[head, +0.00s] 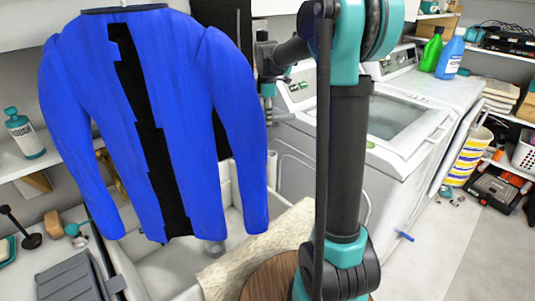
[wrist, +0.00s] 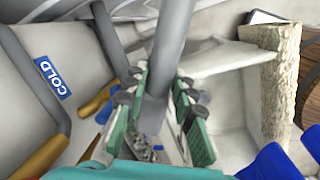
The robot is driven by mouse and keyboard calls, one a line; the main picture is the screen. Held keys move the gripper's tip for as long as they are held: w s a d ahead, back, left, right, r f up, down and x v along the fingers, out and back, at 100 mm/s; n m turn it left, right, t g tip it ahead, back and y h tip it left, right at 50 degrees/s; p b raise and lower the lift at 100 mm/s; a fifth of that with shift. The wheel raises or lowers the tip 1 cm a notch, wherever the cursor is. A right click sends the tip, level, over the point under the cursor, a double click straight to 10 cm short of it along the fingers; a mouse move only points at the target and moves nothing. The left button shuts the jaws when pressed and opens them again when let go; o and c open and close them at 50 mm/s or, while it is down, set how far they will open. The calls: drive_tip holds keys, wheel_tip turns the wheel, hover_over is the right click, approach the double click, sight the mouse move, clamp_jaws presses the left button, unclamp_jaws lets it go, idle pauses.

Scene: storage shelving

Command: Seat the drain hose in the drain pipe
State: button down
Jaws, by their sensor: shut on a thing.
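In the wrist view, my gripper (wrist: 160,84) has teal-padded fingers on both sides of a smooth grey tube, which looks like the drain hose (wrist: 174,35). It is shut on this hose, whose squared lower end shows between the fingers. A darker grey pipe (wrist: 107,32) stands left of the gripper, apart from the hose; I cannot tell if it is the drain pipe. In the head view, my wrist is by the right edge of a hanging blue garment (head: 90,110). My fingertips and the hose cannot be made out there.
The garment hides much of the pale sink (head: 165,275). The wrist view shows a blue COLD label (wrist: 53,76), brass-coloured valve parts (wrist: 95,101) and small metallic pieces (wrist: 143,148) below my fingers. A white washing machine (head: 400,150) stands at the right; open floor lies beyond it.

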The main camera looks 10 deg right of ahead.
wheel_tip(320, 180, down, 15)
idle(0.5)
drive_tip(key=shift+s+f, duration=0.1)
drive_tip(key=shift+f, duration=0.35)
drive_tip(key=c, duration=1.7)
unclamp_jaws()
drive_tip(key=o, duration=0.4)
drive_tip(key=shift+f, duration=0.15)
drive_tip(key=shift+o, duration=0.2)
drive_tip(key=shift+r, duration=0.2)
